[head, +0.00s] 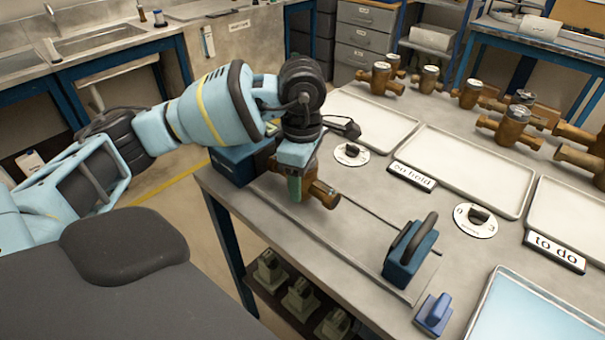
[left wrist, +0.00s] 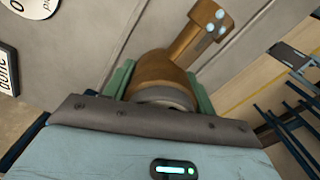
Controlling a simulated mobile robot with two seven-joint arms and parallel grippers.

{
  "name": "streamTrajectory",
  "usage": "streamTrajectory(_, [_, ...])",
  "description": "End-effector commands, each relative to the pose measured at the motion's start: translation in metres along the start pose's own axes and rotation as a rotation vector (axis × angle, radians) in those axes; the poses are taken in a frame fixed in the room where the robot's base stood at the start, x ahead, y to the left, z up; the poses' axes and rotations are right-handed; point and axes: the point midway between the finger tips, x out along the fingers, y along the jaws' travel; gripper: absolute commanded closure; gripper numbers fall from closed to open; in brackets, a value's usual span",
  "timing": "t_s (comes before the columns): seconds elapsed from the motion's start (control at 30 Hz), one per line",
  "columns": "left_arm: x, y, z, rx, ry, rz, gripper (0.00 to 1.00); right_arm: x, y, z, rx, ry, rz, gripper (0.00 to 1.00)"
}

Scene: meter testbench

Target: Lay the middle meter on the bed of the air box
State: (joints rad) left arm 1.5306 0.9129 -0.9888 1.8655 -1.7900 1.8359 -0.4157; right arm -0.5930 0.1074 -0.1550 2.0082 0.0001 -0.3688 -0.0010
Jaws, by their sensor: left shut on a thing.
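My left gripper (head: 296,186) is shut on a brass meter (head: 323,194), which it holds at the left part of the bench. In the left wrist view the meter (left wrist: 160,72) sits between the green finger pads of the gripper (left wrist: 165,85), one pipe end pointing up. The air box seems to be the blue-ended rig: a blue block (head: 232,165) at the left, a blue clamp with a dark handle (head: 408,255) at the right, and a flat bed with rails (head: 350,245) between. The meter is over the bed's left end; I cannot tell whether it touches. My right gripper is out of view.
Several brass meters (head: 515,127) stand at the back. Round dials (head: 476,220) and a small blue lever block (head: 434,313) stand near the rig. A blue-lined tray (head: 540,310) is front right.

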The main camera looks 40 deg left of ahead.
Motion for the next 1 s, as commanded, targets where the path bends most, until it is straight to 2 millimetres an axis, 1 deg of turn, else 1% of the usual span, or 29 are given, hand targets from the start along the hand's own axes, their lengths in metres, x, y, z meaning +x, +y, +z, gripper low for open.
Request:
streamTrajectory(0.4, [0.0023,0.0005,0.0002,0.000,-0.003,0.004,0.91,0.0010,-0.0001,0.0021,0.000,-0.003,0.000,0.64])
streamTrajectory(0.43, [0.0023,0.0005,0.0002,0.000,-0.002,0.004,0.41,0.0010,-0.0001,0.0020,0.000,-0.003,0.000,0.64])
streamTrajectory(0.6, [0.0029,0.0003,0.0001,0.000,-0.002,0.002,0.19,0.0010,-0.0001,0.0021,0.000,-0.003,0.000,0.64])
streamTrajectory(0.8, [0.0035,0.0001,0.0000,0.000,-0.001,0.001,0.19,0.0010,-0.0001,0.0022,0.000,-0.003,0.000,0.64])
streamTrajectory(0.93, [0.0047,-0.0003,-0.0001,0.000,0.001,-0.001,0.02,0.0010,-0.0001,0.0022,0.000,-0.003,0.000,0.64])
streamTrajectory(1.0, [0.0045,-0.0002,-0.0001,0.000,0.001,-0.001,0.00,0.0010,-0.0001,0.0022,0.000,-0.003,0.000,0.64])
